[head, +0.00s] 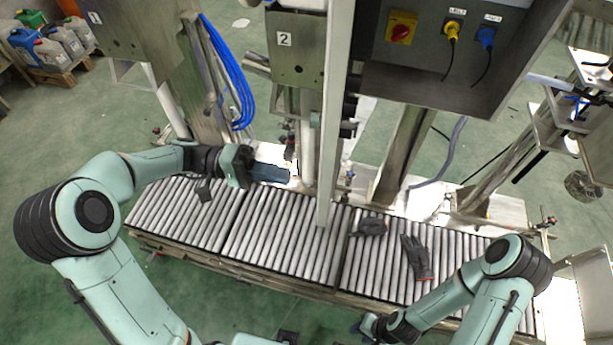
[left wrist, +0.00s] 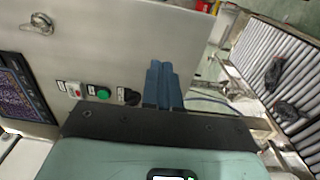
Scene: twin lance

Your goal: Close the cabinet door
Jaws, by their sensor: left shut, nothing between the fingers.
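A grey metal cabinet (head: 462,88) hangs at the upper right of the head view, with a red and yellow switch and yellow and blue plugs. The left wrist view shows a grey panel (left wrist: 105,35) with a green button, a black knob, a dark screen and a latch. I cannot tell which surface is the door or how far it stands open. My left gripper (head: 286,175) is shut and empty above the rollers; its blue fingers (left wrist: 164,80) show before the panel, contact unclear. My right gripper (head: 362,325) is low in the head view, its fingers mostly hidden.
A roller conveyor (head: 285,240) runs across the middle, with dark gloves (head: 416,257) on its right part. A metal post (head: 334,130) rises beside my left gripper. Blue hoses (head: 235,80) hang behind my left arm. Canisters on a pallet (head: 65,75) stand far left.

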